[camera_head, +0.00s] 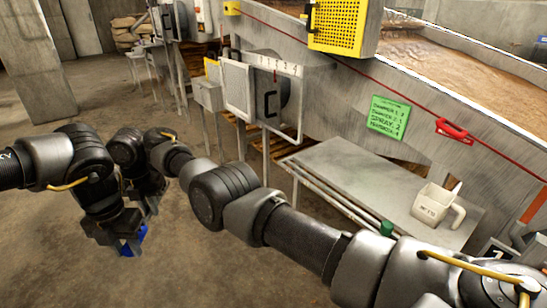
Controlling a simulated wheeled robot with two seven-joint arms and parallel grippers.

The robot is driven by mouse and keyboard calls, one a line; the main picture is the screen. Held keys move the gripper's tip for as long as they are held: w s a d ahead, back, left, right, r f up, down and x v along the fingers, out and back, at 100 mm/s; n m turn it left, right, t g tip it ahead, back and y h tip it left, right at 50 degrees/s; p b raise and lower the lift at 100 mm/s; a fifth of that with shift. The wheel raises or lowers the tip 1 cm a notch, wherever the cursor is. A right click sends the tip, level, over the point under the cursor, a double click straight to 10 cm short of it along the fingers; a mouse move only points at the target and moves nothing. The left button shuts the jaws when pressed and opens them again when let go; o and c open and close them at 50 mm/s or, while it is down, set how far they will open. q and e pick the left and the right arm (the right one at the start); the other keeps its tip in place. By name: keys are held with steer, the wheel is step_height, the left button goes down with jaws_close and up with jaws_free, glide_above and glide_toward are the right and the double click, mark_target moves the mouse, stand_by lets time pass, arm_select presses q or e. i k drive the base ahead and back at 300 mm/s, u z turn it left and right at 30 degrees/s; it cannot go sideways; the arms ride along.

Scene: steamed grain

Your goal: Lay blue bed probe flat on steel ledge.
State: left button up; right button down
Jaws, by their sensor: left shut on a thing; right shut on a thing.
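The blue bed probe (140,233) shows as small blue patches low at the left, above the concrete floor; most of it is hidden by my grippers. My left gripper (126,244) is shut on it and points down. My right arm reaches across the view from the lower right, and its gripper (151,205) is just behind and above the left one, shut at the probe; its fingertips are mostly hidden. The steel ledge (345,170) is a grey flat top at right centre, well apart from both grippers.
A white scoop-like container (437,206) stands on the ledge's right part. A green object (386,228) shows at its front edge beside my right arm. A green sign (389,117) and red handle (453,129) are on the wall behind. The ledge's left and middle are bare.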

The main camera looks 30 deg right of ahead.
mark_target(354, 172)
steer(key=u, duration=0.55)
steer(key=i, duration=2.8)
steer(key=z, duration=3.85)
steer(key=i, duration=0.6)
steer(key=z, duration=0.1)
